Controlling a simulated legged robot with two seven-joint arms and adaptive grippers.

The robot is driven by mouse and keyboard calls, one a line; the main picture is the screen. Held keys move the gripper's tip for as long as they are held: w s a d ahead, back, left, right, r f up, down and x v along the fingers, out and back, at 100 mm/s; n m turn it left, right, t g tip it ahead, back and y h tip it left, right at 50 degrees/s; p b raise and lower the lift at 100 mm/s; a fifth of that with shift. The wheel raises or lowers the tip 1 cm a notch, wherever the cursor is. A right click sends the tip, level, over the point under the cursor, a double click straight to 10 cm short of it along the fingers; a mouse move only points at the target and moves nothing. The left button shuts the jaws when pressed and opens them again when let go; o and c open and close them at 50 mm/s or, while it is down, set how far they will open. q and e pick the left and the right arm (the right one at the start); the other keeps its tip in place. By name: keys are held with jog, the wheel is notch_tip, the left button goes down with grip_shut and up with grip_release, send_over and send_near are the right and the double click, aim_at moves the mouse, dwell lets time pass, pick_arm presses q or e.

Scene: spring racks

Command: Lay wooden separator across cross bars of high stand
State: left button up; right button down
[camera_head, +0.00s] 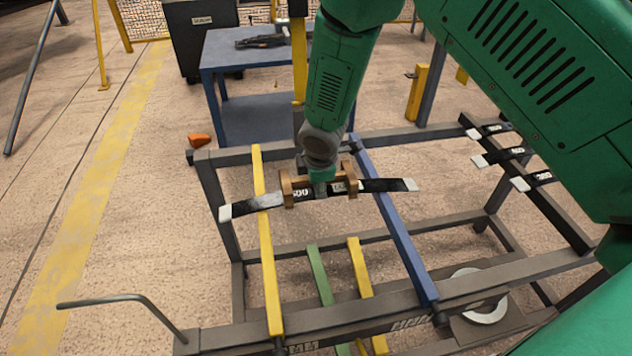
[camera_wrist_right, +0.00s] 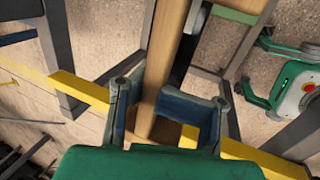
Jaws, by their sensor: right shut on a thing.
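The wooden separator (camera_head: 287,192) is a brown piece with raised ends, held level between the yellow cross bar (camera_head: 267,250) and the blue cross bar (camera_head: 395,225) in the head view. My right gripper (camera_head: 319,184) comes down over its middle. In the right wrist view my right gripper (camera_wrist_right: 168,115) has its fingers on either side of the wooden separator (camera_wrist_right: 172,50). A black leaf spring (camera_head: 383,185) with white ends lies across the bars of the high stand (camera_head: 218,205), beneath or against the separator. I cannot tell the gap between them. My left gripper is not in view.
Several black springs with white ends (camera_head: 503,155) lie on the stand's right rail. A green bar (camera_head: 320,275) and another yellow bar (camera_head: 360,275) lie lower. A blue table (camera_head: 255,60) stands behind. A bent grey rod (camera_head: 125,298) is at front left.

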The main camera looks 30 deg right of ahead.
jog(key=shift+d+f, duration=0.3)
jog(key=shift+f, duration=0.2)
jog(key=c, duration=1)
grip_release()
jog(key=shift+a, duration=0.1)
jog(key=shift+a, duration=0.1)
jog(key=shift+r, duration=0.25)
jog(key=v, duration=1.1)
jog(key=shift+s+r, duration=0.15)
jog(key=shift+r, duration=0.05)
